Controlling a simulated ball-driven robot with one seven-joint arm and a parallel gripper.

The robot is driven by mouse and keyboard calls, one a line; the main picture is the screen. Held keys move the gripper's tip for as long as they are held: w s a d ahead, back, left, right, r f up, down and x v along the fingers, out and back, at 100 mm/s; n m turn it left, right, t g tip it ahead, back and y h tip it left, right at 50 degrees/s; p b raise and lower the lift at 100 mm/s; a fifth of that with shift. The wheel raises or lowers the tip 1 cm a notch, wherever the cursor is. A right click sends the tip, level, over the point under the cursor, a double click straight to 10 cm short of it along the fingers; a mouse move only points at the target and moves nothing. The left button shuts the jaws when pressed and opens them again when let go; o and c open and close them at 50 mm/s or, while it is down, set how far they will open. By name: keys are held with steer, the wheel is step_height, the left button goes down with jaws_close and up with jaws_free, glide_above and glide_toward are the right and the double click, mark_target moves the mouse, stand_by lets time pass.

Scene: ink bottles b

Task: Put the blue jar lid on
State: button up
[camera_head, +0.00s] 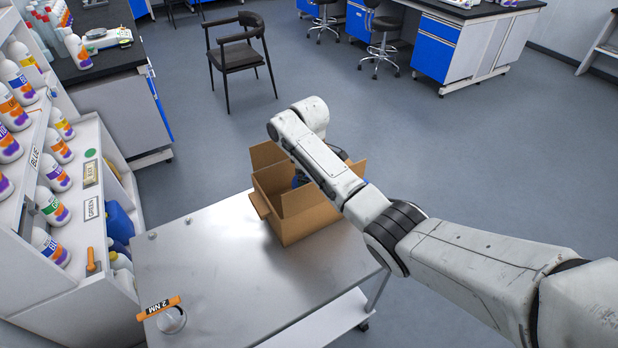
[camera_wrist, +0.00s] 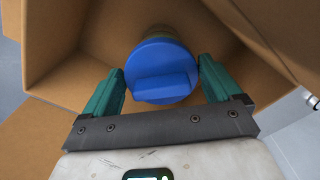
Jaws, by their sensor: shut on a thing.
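The blue jar lid (camera_wrist: 161,78) is round with a raised bar across its top, in the middle of the wrist view. A greenish jar (camera_wrist: 165,32) shows just behind the lid's far edge, inside an open cardboard box. Most of the jar is hidden by the lid, so I cannot tell whether the lid is seated on it. My gripper (camera_wrist: 162,68) has its teal fingers on both sides of the lid and is shut on it. In the head view my arm reaches over the cardboard box (camera_head: 307,221) and hides most of its inside.
The box stands at the back right of a metal table (camera_head: 210,275), flaps up around my gripper. Bottle shelves (camera_head: 75,215) stand at left. A black chair (camera_head: 240,58) stands beyond. The table's left part is mostly clear.

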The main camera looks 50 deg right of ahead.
steer(key=shift+f+b, duration=0.55)
steer(key=shift+f, duration=0.4)
steer(key=shift+r+p, duration=0.1)
steer(key=shift+p, duration=0.35)
stand_by(1.3)
steer(key=o, duration=0.7)
step_height(320, 180, up, 11)
steer(key=shift+f+b, duration=0.15)
steer(key=shift+b, duration=0.35)
steer(key=shift+a, duration=0.1)
